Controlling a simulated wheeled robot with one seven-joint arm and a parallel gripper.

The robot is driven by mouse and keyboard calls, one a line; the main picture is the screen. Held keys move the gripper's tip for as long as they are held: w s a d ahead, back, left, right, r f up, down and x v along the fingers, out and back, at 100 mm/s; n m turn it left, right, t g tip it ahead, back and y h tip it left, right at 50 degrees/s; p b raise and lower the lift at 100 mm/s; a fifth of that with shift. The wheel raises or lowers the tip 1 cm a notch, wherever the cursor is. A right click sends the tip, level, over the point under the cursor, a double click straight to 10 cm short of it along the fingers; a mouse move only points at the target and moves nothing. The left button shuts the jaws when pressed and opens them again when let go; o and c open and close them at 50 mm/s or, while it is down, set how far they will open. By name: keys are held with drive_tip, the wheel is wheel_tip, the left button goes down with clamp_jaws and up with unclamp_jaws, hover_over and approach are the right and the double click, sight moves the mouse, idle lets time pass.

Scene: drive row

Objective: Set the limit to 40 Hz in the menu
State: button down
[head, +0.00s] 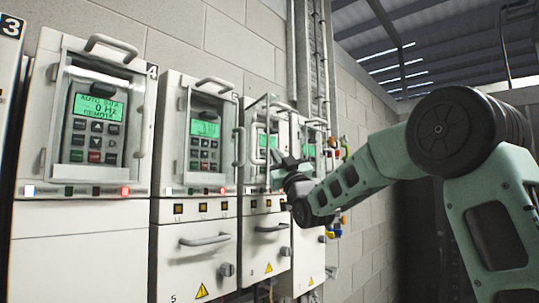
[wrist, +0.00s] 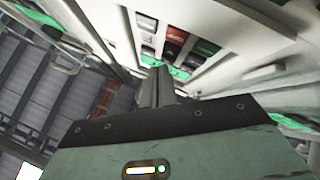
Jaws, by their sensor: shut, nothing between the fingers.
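A row of grey drive cabinets runs along the wall in the head view. My gripper (head: 280,164) is shut and empty in front of the third full cabinet's keypad area, by its green display (head: 262,141). That display's text is too small to read. In the wrist view the closed fingers (wrist: 156,72) point toward a keypad with a grey, a red (wrist: 175,36) and a green key (wrist: 206,48). Green display strips show beside it. Whether the fingertips touch anything cannot be told. The menu's limit value is not legible.
The nearest cabinet's display (head: 98,106) shows 0 Hz and REMOTE. A second display (head: 205,128) is lit. Hinged frames and bar handles (head: 112,46) stick out from the cabinets. Conduits (head: 310,60) climb the block wall. Open room lies right of the row.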

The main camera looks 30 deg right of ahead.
drive_tip(key=shift+w+a, duration=0.1)
drive_tip(key=shift+w, duration=0.15)
drive_tip(key=shift+s, duration=0.1)
idle(0.4)
drive_tip(key=shift+s+d+b, duration=0.25)
drive_tip(key=shift+s+b, duration=0.4)
drive_tip(key=shift+b, duration=0.3)
drive_tip(key=shift+f+b, duration=0.15)
drive_tip(key=shift+b, duration=0.5)
drive_tip(key=shift+w, duration=0.1)
drive_tip(key=shift+w+a+r+b, duration=0.15)
drive_tip(key=shift+w+r+b, duration=0.05)
drive_tip(key=shift+w+b, duration=0.1)
